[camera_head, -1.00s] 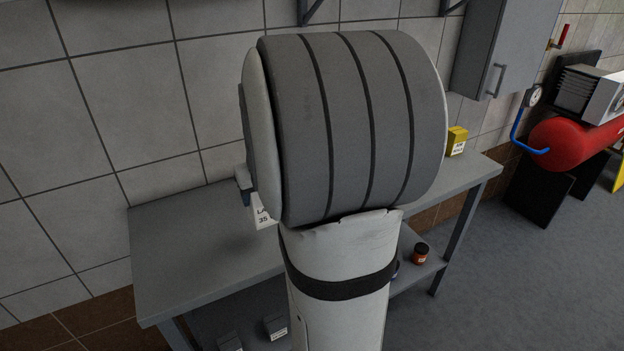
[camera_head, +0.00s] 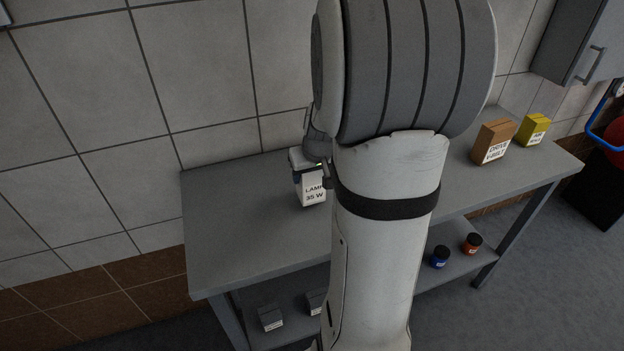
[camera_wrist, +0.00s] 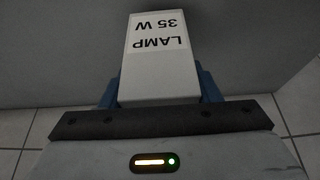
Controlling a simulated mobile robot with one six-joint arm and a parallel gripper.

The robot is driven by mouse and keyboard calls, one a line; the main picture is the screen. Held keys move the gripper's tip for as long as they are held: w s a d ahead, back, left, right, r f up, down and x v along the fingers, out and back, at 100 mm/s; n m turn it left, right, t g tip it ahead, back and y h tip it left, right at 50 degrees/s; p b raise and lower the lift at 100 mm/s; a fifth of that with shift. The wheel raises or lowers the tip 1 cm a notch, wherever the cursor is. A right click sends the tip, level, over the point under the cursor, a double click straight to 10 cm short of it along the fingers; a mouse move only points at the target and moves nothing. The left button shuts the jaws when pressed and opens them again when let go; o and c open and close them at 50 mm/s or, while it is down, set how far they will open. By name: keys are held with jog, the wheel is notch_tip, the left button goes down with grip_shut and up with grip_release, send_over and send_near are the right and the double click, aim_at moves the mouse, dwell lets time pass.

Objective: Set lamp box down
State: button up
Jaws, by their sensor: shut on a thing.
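The lamp box is white with a "LAMP 35 W" label and shows in the head view (camera_head: 312,193), left of my arm. It also fills the middle of the wrist view (camera_wrist: 158,75), between two blue fingers. My gripper (camera_wrist: 158,88) is shut on the box; in the head view only part of the gripper (camera_head: 308,172) shows. The box is upright at the grey bench (camera_head: 235,220). I cannot tell whether its base touches the bench top. My arm hides the bench behind it.
A brown "DRIVE V-BELT" box (camera_head: 492,142) and a yellow box (camera_head: 533,129) stand at the bench's right end. The lower shelf holds a blue jar (camera_head: 440,257), a red jar (camera_head: 472,243) and small grey boxes (camera_head: 270,317). The bench top's left part is clear.

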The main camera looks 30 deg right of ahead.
jog(key=shift+f, duration=1.2)
jog(key=shift+f, duration=0.15)
jog(key=shift+f+b, duration=0.1)
jog(key=shift+b, duration=0.25)
jog(key=o, duration=1.1)
jog(key=shift+c, duration=0.2)
